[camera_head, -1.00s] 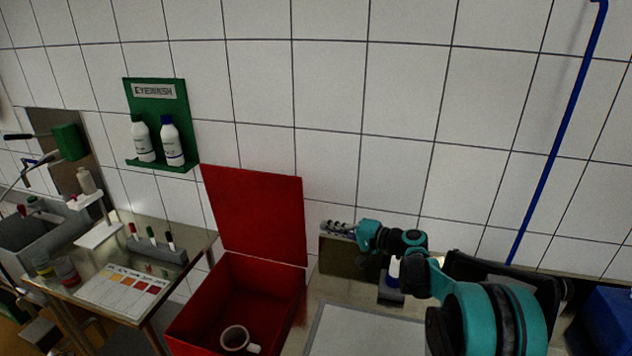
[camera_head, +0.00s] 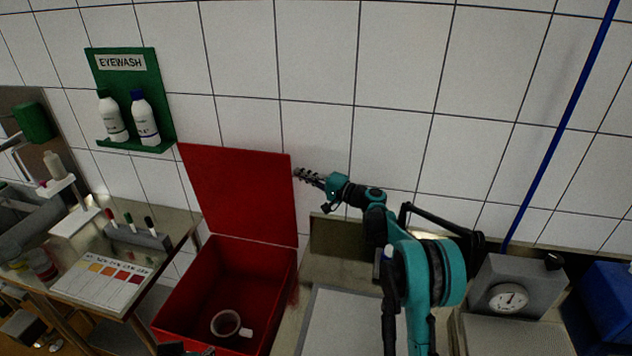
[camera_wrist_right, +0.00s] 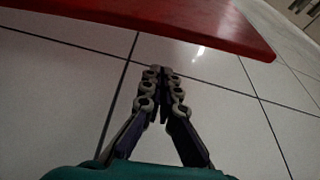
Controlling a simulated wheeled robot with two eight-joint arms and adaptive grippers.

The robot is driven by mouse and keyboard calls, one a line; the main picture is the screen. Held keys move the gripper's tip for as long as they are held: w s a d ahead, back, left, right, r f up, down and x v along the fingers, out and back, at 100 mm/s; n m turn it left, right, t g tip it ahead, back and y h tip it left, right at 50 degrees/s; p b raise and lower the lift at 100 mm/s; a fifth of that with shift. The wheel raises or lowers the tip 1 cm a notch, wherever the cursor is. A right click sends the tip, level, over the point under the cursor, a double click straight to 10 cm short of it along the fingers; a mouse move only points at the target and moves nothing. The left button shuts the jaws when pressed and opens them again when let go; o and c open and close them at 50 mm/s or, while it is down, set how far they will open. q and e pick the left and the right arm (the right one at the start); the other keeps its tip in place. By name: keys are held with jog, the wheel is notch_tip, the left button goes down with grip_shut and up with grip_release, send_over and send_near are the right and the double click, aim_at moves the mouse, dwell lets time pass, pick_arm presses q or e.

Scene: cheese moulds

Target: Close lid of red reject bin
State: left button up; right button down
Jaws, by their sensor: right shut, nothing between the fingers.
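The red reject bin (camera_head: 182,298) stands open below the tiled wall. Its red lid (camera_head: 240,192) is raised and leans back near the wall. A white ring-shaped piece (camera_head: 226,323) lies inside the bin. My right gripper (camera_head: 298,173) is shut and empty, level with the upper part of the lid and just right of its right edge. In the right wrist view the shut fingers (camera_wrist_right: 160,75) point at the wall, and the lid (camera_wrist_right: 150,14) crosses the top of the picture. I cannot tell whether the fingers touch it. My left gripper is not clearly in view.
A green eyewash shelf (camera_head: 132,100) with two bottles hangs on the wall at left. A steel table (camera_head: 185,222) with a colour chart (camera_head: 103,280) and markers stands left of the bin. A grey dial scale (camera_head: 515,285) and a blue box (camera_head: 603,300) are at right.

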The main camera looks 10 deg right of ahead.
pick_arm(q)
jog(key=shift+f, duration=0.4)
pick_arm(e)
jog(key=s, duration=0.1)
jog(key=s+a, duration=0.1)
jog(key=s, duration=0.1)
jog(key=shift+s+f, duration=0.15)
jog(key=shift+s, duration=0.05)
pick_arm(q)
jog(key=shift+b, duration=0.3)
pick_arm(e)
jog(key=shift+s, duration=0.15)
